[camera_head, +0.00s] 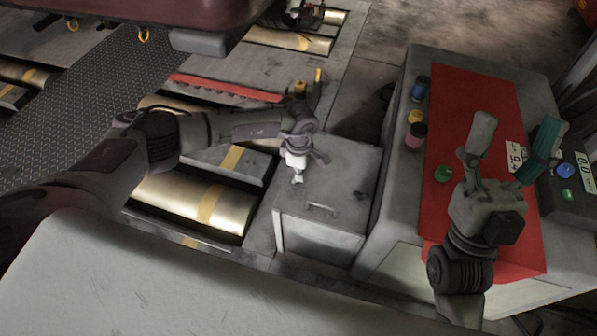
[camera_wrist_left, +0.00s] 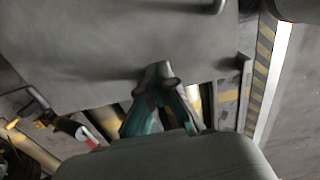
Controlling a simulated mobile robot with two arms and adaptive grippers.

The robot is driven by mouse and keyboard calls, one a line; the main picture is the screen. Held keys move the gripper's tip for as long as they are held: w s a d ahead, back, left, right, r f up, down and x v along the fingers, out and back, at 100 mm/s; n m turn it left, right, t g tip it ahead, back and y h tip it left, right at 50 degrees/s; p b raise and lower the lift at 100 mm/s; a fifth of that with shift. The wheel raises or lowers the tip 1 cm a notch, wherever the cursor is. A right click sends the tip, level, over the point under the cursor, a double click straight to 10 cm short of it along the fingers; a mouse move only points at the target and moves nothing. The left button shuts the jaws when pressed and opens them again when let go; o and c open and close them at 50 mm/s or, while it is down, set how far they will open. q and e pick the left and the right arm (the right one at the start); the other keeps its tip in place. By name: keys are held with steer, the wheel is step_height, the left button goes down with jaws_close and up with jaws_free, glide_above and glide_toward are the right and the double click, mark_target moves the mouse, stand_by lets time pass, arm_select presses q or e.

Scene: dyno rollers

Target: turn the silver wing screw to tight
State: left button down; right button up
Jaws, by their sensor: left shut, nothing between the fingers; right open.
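I cannot make out the silver wing screw for certain in either view. My left gripper (camera_head: 297,177) points down over the top of a grey metal box (camera_head: 345,190), at its left side. In the left wrist view its teal-lined fingers (camera_wrist_left: 158,74) come together at the tips with nothing between them, in front of a plain grey surface. Any small part under the fingertips is hidden or too small to tell. My right gripper (camera_head: 516,127) is open and empty, its fingers spread wide above a red mat (camera_head: 470,85).
The mat lies on a grey cabinet with a blue jar (camera_head: 420,88), a pink jar (camera_head: 416,135) and a green knob (camera_head: 443,174). Displays stand at its right. Brass rollers (camera_head: 195,203) lie left of the box. A dark red vehicle body (camera_head: 165,8) overhangs the top left.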

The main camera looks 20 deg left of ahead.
arm_select(q)
steer(key=shift+a+f, duration=0.5)
steer(key=shift+a, duration=0.05)
steer(key=c, duration=1.8)
jaws_free()
steer(key=o, duration=0.6)
steer(key=shift+w+a+f, duration=0.15)
steer(key=shift+f, duration=0.05)
steer(key=shift+c, duration=0.2)
steer(key=o, duration=0.8)
steer(key=shift+c, duration=0.2)
steer(key=shift+a+r, duration=0.15)
steer(key=shift+r, duration=0.3)
steer(key=shift+d+r, duration=0.2)
steer(key=shift+r, duration=0.15)
step_height(320, 180, up, 11)
steer(key=shift+s+a, duration=0.25)
